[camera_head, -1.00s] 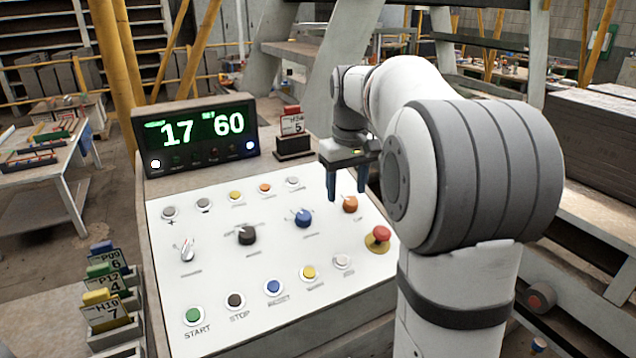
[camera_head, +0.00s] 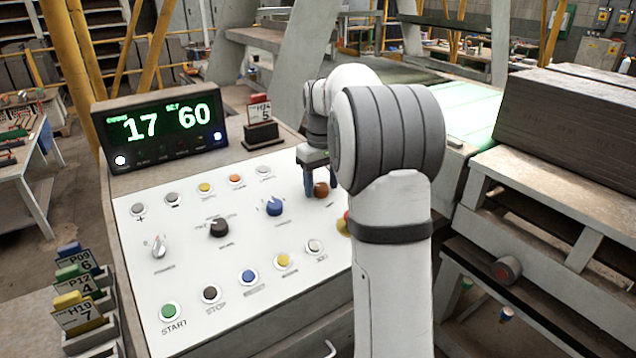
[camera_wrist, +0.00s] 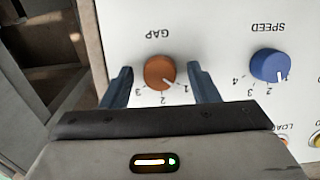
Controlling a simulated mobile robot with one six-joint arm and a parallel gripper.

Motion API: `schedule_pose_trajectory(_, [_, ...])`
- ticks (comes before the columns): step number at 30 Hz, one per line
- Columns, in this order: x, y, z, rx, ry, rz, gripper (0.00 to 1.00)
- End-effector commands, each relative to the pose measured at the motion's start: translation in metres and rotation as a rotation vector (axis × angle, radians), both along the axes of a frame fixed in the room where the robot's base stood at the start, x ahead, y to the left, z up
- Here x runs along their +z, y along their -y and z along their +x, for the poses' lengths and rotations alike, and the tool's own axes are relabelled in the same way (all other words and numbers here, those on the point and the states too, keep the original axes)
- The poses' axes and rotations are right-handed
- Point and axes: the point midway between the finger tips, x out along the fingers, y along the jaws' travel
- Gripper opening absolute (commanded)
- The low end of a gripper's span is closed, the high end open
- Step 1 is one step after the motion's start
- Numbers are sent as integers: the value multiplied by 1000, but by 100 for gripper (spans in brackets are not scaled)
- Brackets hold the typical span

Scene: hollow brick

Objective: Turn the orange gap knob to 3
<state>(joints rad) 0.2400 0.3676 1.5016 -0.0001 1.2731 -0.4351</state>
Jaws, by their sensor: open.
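The orange gap knob (camera_wrist: 159,72) is on the white panel, under an upside-down "GAP" label in the wrist view. Its white mark points toward the 1; the 2 and 3 lie further round the scale. The knob also shows in the head view (camera_head: 321,190), at the panel's right. My gripper (camera_wrist: 159,68) is open, with one blue finger on each side of the knob and a visible gap on both sides. In the head view my gripper (camera_head: 319,187) is low over the knob, partly hidden by my arm.
The blue speed knob (camera_wrist: 269,66) is beside the gap knob. A red button (camera_head: 347,222) is partly hidden behind my arm. The display (camera_head: 162,130) reads 17 and 60. More knobs and buttons fill the panel to the left.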

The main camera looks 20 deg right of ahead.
Motion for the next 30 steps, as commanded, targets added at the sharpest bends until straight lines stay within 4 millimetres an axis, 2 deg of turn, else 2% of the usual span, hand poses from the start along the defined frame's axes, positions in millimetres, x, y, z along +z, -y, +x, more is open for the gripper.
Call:
schedule_pose_trajectory(7, [-1,0,0,-1,0,0,54])
schedule_pose_trajectory(23, [0,1,0,-2,1,0,11])
schedule_pose_trajectory(24, [0,-10,0,0,2,1,15])
schedule_pose_trajectory(26, [0,-5,0,-4,0,3,10])
schedule_pose_trajectory(30, [0,0,0,-24,-1,9,11])
